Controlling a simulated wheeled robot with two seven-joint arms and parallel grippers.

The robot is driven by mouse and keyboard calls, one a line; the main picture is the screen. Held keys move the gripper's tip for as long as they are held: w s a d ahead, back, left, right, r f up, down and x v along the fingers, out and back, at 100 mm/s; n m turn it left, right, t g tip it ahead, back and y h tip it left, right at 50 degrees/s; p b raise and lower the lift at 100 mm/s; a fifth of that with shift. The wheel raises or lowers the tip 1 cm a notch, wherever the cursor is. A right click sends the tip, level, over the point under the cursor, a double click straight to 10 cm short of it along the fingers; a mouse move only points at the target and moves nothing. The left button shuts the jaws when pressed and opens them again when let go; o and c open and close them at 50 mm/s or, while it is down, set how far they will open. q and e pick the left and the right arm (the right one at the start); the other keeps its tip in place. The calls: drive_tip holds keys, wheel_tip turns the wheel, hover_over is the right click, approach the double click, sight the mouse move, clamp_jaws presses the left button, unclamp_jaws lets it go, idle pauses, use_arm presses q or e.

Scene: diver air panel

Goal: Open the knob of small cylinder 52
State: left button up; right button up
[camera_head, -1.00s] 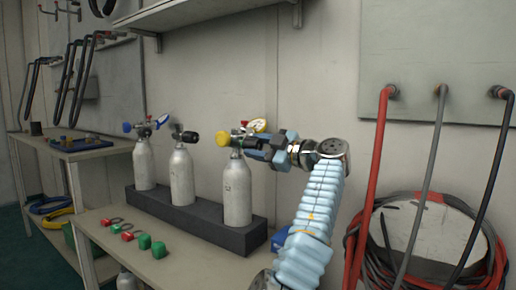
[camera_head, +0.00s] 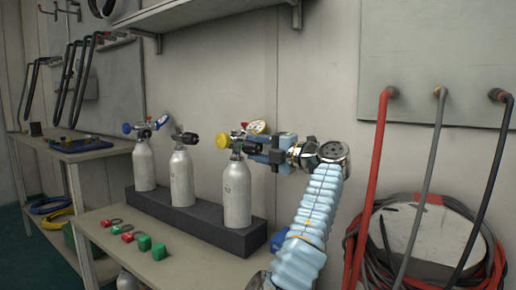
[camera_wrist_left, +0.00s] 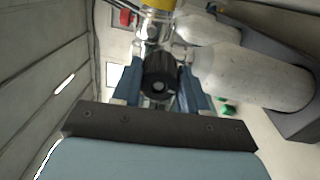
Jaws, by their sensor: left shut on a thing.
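Three small silver cylinders stand upright in a row in a dark rack (camera_head: 190,218). The rightmost cylinder (camera_head: 237,195) has a valve with a yellow knob (camera_head: 222,141) on its left, a gauge (camera_head: 257,127) and a black knob on its right. My left gripper (camera_head: 250,147) is at this valve, coming from the right. In the left wrist view its blue fingers are on either side of the black knob (camera_wrist_left: 160,86), and it is shut on that knob. The cylinder's number is too small to read. My right gripper is not in view.
The middle cylinder (camera_head: 181,178) and left cylinder (camera_head: 144,165) stand close by. Small red and green items (camera_head: 144,243) lie on the bench in front. A shelf (camera_head: 190,12) hangs above. Red and dark hoses (camera_head: 372,180) hang at the right.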

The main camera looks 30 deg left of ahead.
use_arm(q)
drive_tip(key=shift+n, duration=0.6)
drive_tip(key=o, duration=1.1)
drive_tip(key=shift+c, duration=0.2)
drive_tip(key=s+d+p, duration=0.1)
drive_tip(key=d, duration=1.2)
drive_tip(key=shift+d+f+p, duration=0.35)
